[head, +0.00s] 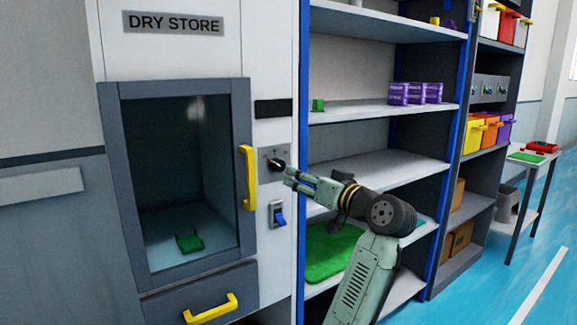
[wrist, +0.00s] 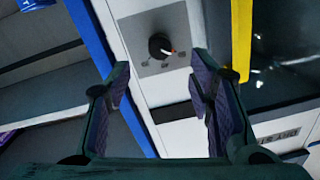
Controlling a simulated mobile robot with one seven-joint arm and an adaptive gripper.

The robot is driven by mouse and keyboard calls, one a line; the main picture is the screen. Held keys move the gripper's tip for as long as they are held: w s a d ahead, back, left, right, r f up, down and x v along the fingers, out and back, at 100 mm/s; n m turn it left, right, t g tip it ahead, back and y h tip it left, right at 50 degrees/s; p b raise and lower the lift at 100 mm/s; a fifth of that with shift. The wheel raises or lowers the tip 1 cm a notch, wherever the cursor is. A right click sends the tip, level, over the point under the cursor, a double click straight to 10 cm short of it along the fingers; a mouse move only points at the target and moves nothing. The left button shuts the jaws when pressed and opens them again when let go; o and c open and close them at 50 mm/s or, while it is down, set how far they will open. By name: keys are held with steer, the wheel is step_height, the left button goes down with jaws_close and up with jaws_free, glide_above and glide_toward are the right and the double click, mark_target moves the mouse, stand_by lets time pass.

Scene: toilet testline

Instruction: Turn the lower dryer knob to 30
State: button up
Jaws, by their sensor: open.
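A dark round knob (head: 277,163) sits on a small grey plate on the white front of the DRY STORE cabinet (head: 173,22), right of the yellow door handle. In the wrist view the knob (wrist: 160,46) shows a light pointer mark towards the picture's lower right, and small markings on its plate are too blurred to read. It is the only knob I see on the cabinet. My gripper (head: 289,177) is just in front of the knob, slightly right and below it in the head view. In the wrist view my gripper (wrist: 160,66) is open, with the knob beyond its fingertips and nothing between the pads.
The yellow door handle (head: 248,178) stands out close to the knob. A blue switch (head: 280,215) is below it. The glass door (head: 185,160) looks shut, with a green item inside. Open shelving (head: 375,170) with a blue post adjoins on the right.

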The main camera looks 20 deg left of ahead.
mark_target(281, 168)
steer(key=p+x, duration=0.2)
steer(key=x, duration=0.5)
steer(key=shift+w+a+r, duration=0.1)
steer(key=shift+w+a, duration=0.05)
steer(key=shift+a, duration=0.05)
steer(key=shift+w+a, duration=0.4)
steer(key=shift+a, duration=0.1)
steer(key=shift+c, duration=0.4)
jaws_close()
